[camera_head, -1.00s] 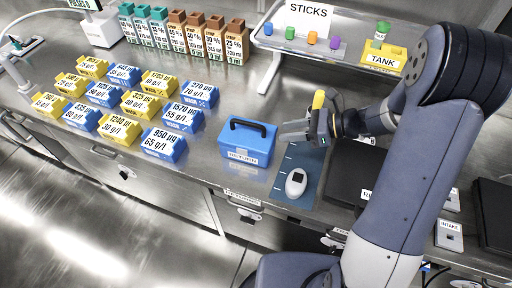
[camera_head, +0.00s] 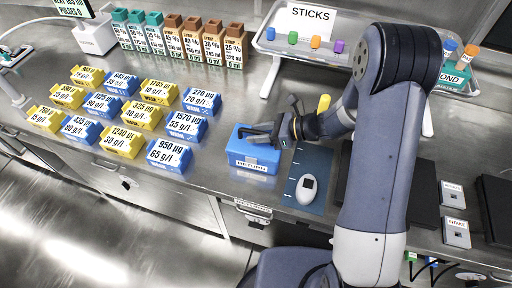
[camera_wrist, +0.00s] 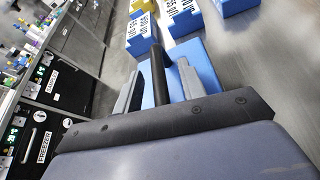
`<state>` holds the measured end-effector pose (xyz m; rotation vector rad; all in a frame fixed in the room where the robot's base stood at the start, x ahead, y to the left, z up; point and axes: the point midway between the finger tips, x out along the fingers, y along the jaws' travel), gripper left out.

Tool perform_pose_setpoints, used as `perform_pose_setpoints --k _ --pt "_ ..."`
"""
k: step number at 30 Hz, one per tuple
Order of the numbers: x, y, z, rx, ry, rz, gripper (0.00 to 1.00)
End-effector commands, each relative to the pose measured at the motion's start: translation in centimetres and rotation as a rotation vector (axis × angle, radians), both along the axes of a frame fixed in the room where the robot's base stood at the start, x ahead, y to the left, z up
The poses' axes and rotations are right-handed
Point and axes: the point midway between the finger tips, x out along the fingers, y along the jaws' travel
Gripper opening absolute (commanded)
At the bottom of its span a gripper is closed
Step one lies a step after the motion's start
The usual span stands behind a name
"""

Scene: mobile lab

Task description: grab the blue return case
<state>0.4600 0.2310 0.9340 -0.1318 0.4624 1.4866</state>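The blue return case (camera_head: 252,157) stands upright on the steel bench, with a black handle on its lid and a label on its front. In the wrist view the case's blue lid (camera_wrist: 203,62) shows beyond the fingers. My gripper (camera_head: 262,136) is at the right side of the case top, over the handle. In the wrist view my gripper (camera_wrist: 160,88) is open, with the black handle (camera_wrist: 159,75) between its two grey fingers. Gaps show on both sides of the handle. My gripper hides part of the handle in the head view.
A blue mat (camera_head: 316,168) with a white handheld device (camera_head: 307,190) lies right of the case. Several yellow and blue labelled blocks stand at left, the nearest blue one (camera_head: 169,154) close to the case. A raised sticks tray (camera_head: 290,50) stands behind.

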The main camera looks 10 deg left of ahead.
Motion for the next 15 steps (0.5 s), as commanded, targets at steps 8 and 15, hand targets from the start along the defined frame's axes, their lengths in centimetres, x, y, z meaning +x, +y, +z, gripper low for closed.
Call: perform_pose_setpoints --k 8,15 --pt "0.01 -0.05 0.01 0.000 0.000 0.000 0.22" --pt "0.01 -0.06 0.02 0.000 0.000 0.000 0.02"
